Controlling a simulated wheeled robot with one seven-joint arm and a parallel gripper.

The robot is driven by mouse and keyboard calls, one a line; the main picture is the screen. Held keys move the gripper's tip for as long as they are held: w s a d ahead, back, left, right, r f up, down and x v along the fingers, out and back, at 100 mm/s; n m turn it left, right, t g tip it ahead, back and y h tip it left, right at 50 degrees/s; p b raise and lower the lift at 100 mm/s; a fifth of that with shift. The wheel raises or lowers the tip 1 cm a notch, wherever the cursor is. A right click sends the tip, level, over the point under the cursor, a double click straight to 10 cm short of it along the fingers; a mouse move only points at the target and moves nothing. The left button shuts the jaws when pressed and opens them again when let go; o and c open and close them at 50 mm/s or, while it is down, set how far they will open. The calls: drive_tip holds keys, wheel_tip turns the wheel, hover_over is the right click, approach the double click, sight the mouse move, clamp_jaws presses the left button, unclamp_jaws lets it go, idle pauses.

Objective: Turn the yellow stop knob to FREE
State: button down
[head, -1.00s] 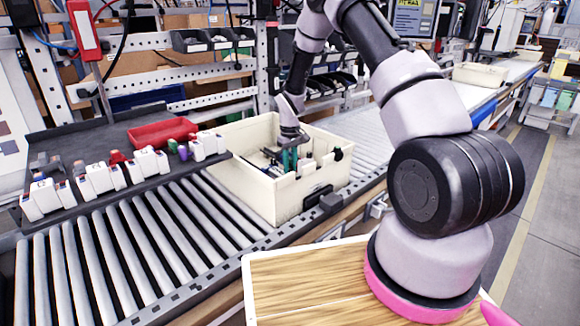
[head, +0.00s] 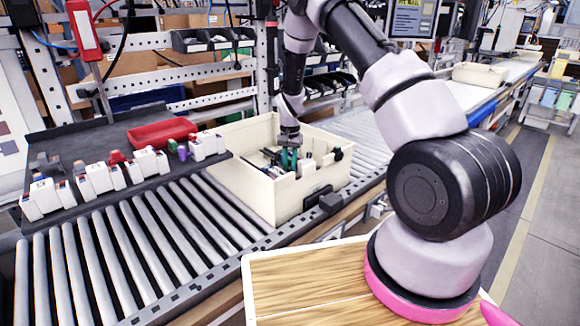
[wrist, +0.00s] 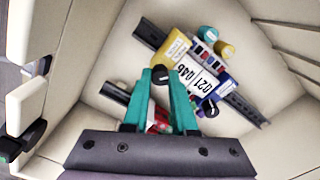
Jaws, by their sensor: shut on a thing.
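In the wrist view, my gripper (wrist: 162,80) points down into the cream bin with its teal fingers. A dark round knob (wrist: 160,75) sits between the fingertips, beside a yellow block (wrist: 173,47), and the fingers appear shut on it. A yellow round piece (wrist: 226,48) sits farther right, apart from the fingers. I cannot tell which of these is the stop knob, nor read any FREE mark. In the head view my gripper (head: 289,160) reaches into the bin and its tips are partly hidden.
The cream bin (head: 270,200) stands on a roller conveyor (head: 130,255), its walls close around my gripper. In the wrist view, a white label (wrist: 197,73), a teal piece (wrist: 207,33) and a dark rail (wrist: 245,108) lie near the yellow block. A red tray (head: 160,132) stands left.

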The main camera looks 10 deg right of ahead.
sight(290, 168)
drive_tip(key=shift+m, duration=0.6)
drive_tip(key=c, duration=0.7)
unclamp_jaws()
wheel_tip(290, 168, up, 11)
drive_tip(key=shift+f, duration=0.1)
